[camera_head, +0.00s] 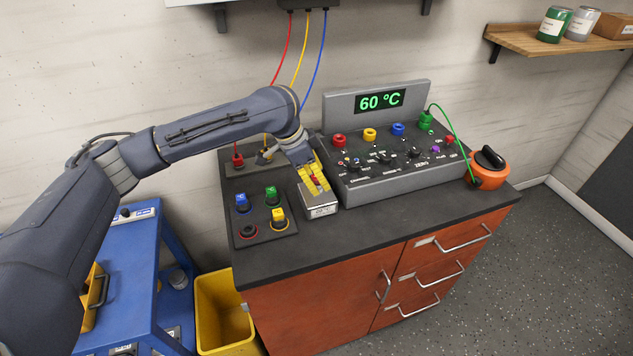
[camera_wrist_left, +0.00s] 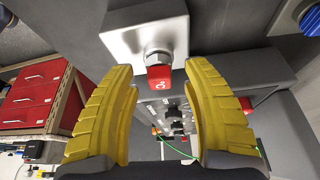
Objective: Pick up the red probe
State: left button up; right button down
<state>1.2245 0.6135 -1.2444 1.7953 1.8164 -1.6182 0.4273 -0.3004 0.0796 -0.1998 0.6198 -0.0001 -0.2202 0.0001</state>
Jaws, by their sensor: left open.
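The red probe (camera_wrist_left: 159,79) has a small red head with a white mark, on a metal hex fitting that stands on a silver metal block (camera_wrist_left: 120,42). In the head view the red head (camera_head: 317,180) shows between yellow fingers, above the silver block (camera_head: 321,211) on the dark bench top. My left gripper (camera_head: 314,184) reaches down over the block. In the left wrist view its yellow fingers (camera_wrist_left: 163,72) are open, one on each side of the red head, with gaps showing. My right gripper is in neither view.
A grey control console (camera_head: 395,180) with coloured knobs and a 60 °C display stands close right of the block. A dark panel (camera_head: 263,228) with coloured plugs lies left. An orange round container (camera_head: 486,170) stands at the far right.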

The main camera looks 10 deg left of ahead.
pick_arm(q)
grip_shut()
dwell(0.4)
